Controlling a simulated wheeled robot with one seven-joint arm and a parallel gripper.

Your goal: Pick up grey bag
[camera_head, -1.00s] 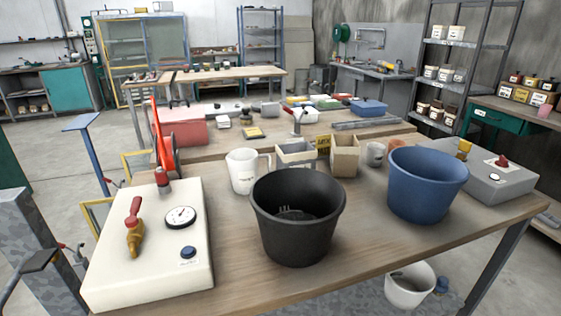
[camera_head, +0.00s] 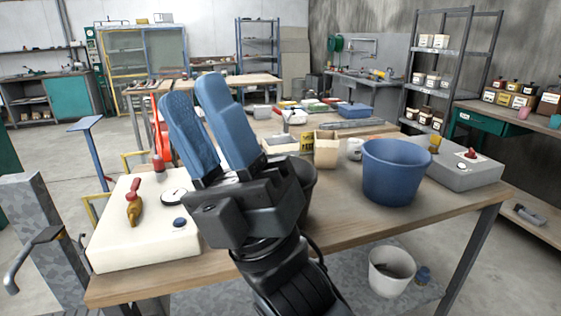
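My gripper (camera_head: 195,92) rises in front of the table with its two blue fingers pointing up and slightly left. The fingers stand apart with nothing seen between them. No thing is plainly a grey bag. A pale grey, open-topped, box-like container (camera_head: 282,147) stands on the table (camera_head: 345,228) behind my gripper, to its right. A tan open-topped container (camera_head: 327,150) stands beside it. My gripper and arm hide most of a black bucket (camera_head: 309,190). The white jug is hidden from view.
A blue bucket (camera_head: 392,172) stands on the right of the table, beside a grey box with a red knob (camera_head: 466,170). A cream box with a gauge (camera_head: 135,240) lies on the left. A white bucket (camera_head: 391,270) is below the table. Another worktable is behind.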

